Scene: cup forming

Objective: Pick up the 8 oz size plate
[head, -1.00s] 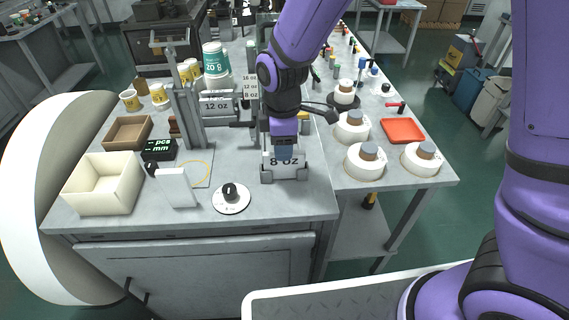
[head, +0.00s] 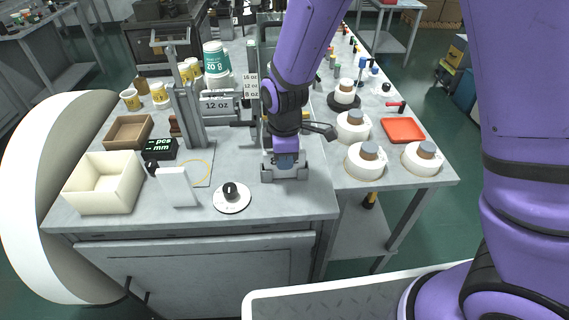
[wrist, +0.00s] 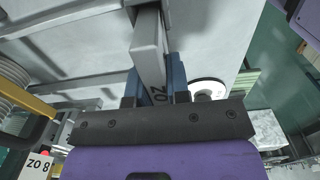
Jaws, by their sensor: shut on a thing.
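The 8 oz size plate stands upright in a grey holder (head: 285,178) near the front edge of the bench. In the wrist view the plate (wrist: 148,48) shows edge-on, with part of its "OZ" lettering between the fingers. My gripper (head: 286,160) reaches down from above with its blue fingers shut on the plate; the fingers also show in the wrist view (wrist: 156,85). In the head view my gripper hides most of the plate's face and its lettering. The plate's bottom appears to be still in the holder.
A 12 oz plate (head: 217,106) stands behind left near a grey post (head: 188,115). White rolls (head: 364,161) and an orange tray (head: 403,130) are to the right.

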